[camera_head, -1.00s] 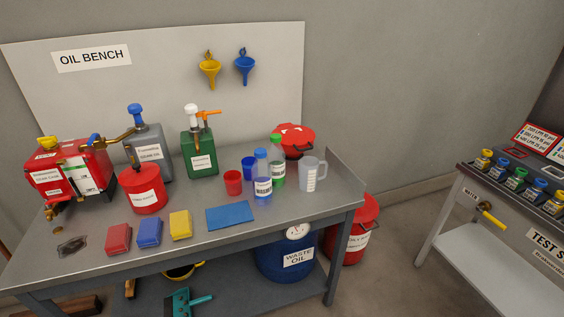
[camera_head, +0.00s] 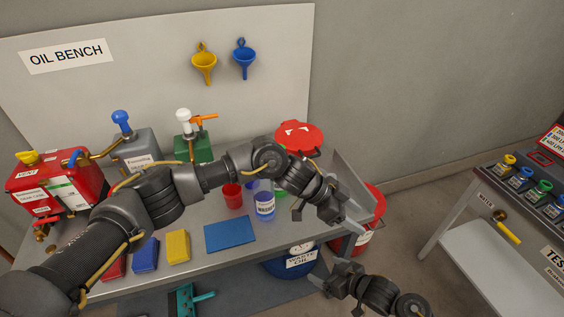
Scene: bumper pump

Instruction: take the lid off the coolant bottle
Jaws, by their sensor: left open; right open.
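A clear bottle with blue liquid and a white label (camera_head: 265,205) stands on the bench, its top covered by my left arm. My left gripper (camera_head: 358,206) is open and empty at the bench's right end, to the right of the bottles. My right gripper (camera_head: 331,262) is open and empty, lower in the picture, in front of the bench's right end.
A red cup (camera_head: 233,194) and a blue cloth (camera_head: 230,235) are near the blue bottle. A red-lidded container (camera_head: 298,137) stands behind. A waste oil drum (camera_head: 291,264) is under the bench, a red bin (camera_head: 374,207) at its right. Open floor lies towards the test bench (camera_head: 480,250).

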